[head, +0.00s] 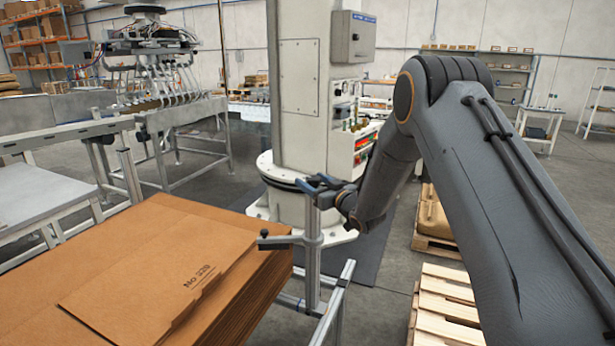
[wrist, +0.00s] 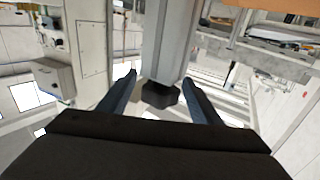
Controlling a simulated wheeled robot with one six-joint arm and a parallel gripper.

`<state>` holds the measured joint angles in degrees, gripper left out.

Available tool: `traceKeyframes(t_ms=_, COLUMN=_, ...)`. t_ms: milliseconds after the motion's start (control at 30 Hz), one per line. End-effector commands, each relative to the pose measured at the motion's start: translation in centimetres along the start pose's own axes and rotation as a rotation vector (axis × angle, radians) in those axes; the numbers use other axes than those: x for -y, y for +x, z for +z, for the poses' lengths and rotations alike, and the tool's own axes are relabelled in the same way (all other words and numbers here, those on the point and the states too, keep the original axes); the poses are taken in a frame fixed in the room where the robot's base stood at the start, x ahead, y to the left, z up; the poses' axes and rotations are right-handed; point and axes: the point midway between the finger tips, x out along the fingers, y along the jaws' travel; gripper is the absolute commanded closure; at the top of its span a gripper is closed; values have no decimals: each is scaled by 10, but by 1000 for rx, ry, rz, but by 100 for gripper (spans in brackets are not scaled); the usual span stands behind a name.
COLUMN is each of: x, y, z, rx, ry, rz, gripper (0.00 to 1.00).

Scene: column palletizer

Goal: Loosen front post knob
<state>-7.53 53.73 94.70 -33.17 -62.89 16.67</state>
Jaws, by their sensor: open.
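A grey metal post (head: 312,262) stands upright beside the stack of brown cardboard sheets in the head view. My gripper (head: 318,184) is at the top of this post, with its blue fingers spread. In the wrist view, a black knob (wrist: 160,94) sits at the end of a grey bar (wrist: 166,40), between the fingers of my open gripper (wrist: 160,76). Gaps show on both sides of the knob; contact is not visible. In the head view, a small black knob (head: 263,233) is on a side bracket left of the post. I cannot tell whether both views show the same knob.
The cardboard stack (head: 150,265) fills the lower left. The white palletizer column (head: 300,100) stands behind the post. Wooden pallets (head: 445,305) lie on the floor under my arm. A conveyor (head: 65,135) and suction tool (head: 150,45) are at the left back.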

Motion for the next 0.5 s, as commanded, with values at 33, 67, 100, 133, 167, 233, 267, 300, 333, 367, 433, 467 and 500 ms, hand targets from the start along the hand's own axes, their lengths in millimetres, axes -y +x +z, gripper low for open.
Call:
traceKeyframes(t_ms=33, x=1, y=7, z=-1, rx=1, ry=0, rz=-2, gripper=42)
traceKeyframes(t_ms=67, x=2, y=10, z=-1, rx=1, ry=-1, rz=-2, gripper=42)
traceKeyframes(t_ms=100, x=2, y=14, z=-1, rx=0, ry=-1, rz=-2, gripper=42)
traceKeyframes(t_ms=133, x=2, y=17, z=0, rx=1, ry=-1, rz=-2, gripper=42)
traceKeyframes(t_ms=167, x=2, y=19, z=0, rx=1, ry=-1, rz=-2, gripper=42)
traceKeyframes(t_ms=233, x=2, y=23, z=0, rx=1, ry=-1, rz=-2, gripper=42)
traceKeyframes(t_ms=267, x=2, y=24, z=0, rx=2, ry=-1, rz=-2, gripper=42)
traceKeyframes(t_ms=300, x=3, y=25, z=0, rx=2, ry=-1, rz=-3, gripper=42)
traceKeyframes(t_ms=333, x=3, y=26, z=0, rx=2, ry=-1, rz=-3, gripper=42)
traceKeyframes(t_ms=367, x=3, y=26, z=0, rx=2, ry=-1, rz=-3, gripper=42)
traceKeyframes(t_ms=433, x=3, y=26, z=0, rx=2, ry=-1, rz=-3, gripper=42)
traceKeyframes(t_ms=467, x=3, y=26, z=1, rx=2, ry=-1, rz=-3, gripper=42)
traceKeyframes(t_ms=500, x=3, y=26, z=1, rx=2, ry=-1, rz=-3, gripper=42)
